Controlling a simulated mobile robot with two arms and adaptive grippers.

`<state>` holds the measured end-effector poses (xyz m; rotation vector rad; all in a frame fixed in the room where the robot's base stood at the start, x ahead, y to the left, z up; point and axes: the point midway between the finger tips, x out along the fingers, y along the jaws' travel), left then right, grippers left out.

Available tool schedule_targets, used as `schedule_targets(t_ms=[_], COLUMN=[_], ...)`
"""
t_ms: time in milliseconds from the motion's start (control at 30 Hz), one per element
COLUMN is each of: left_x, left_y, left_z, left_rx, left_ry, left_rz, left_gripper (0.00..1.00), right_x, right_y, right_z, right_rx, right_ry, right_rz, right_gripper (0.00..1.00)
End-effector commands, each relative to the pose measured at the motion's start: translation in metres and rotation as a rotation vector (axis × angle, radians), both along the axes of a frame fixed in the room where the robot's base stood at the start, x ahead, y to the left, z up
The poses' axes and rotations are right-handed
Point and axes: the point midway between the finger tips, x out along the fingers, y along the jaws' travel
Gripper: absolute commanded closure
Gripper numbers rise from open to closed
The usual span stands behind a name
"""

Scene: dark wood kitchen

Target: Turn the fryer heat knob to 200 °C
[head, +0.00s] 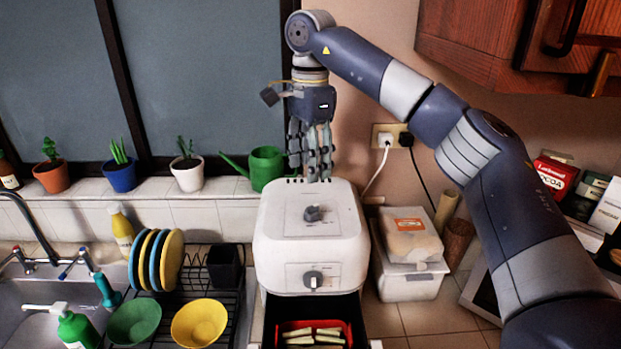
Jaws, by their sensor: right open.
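The white fryer (273,225) stands in the middle of the head view. My right gripper (312,178) is open and empty, fingers pointing down, above the back of the fryer top and apart from both knobs. My left gripper is not in view.
Below the fryer, an open drawer holds a red basket (285,328) with pale sticks. A dish rack with plates (172,260) and bowls (199,323) stands left. A white container (412,280) stands close right. A green watering can (266,167) is behind on the sill.

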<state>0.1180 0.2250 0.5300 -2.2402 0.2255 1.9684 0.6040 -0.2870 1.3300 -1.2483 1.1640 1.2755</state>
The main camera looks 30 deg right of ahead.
Motion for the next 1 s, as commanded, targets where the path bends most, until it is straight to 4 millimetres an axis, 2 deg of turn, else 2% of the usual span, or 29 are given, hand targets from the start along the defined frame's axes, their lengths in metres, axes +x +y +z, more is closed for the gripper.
schedule_targets(t_ms=[33, 133, 333, 533, 700, 833, 1000], left_x=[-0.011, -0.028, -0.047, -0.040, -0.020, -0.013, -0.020], left_y=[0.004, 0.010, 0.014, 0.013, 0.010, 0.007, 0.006], left_z=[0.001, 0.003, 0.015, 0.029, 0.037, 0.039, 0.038], left_rx=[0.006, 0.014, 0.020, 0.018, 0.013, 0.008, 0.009], left_ry=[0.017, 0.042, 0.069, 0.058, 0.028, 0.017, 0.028], left_rz=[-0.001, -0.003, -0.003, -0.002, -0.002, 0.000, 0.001], left_gripper=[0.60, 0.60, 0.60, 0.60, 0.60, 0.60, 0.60], right_x=[-0.001, -0.002, -0.003, -0.003, -0.002, -0.002, -0.002], right_y=[-0.003, -0.006, -0.006, -0.005, -0.004, -0.004, -0.004], right_z=[0.003, -0.004, -0.038, -0.075, -0.095, -0.102, -0.104], right_rx=[-0.013, -0.021, -0.018, -0.017, -0.015, -0.015, -0.015], right_ry=[-0.001, 0.001, 0.005, 0.003, 0.001, 0.000, -0.001], right_rz=[0.001, 0.001, 0.000, 0.000, 0.000, 0.000, 0.000], right_gripper=[0.52, 0.52, 0.52, 0.52, 0.52, 0.52, 0.52])
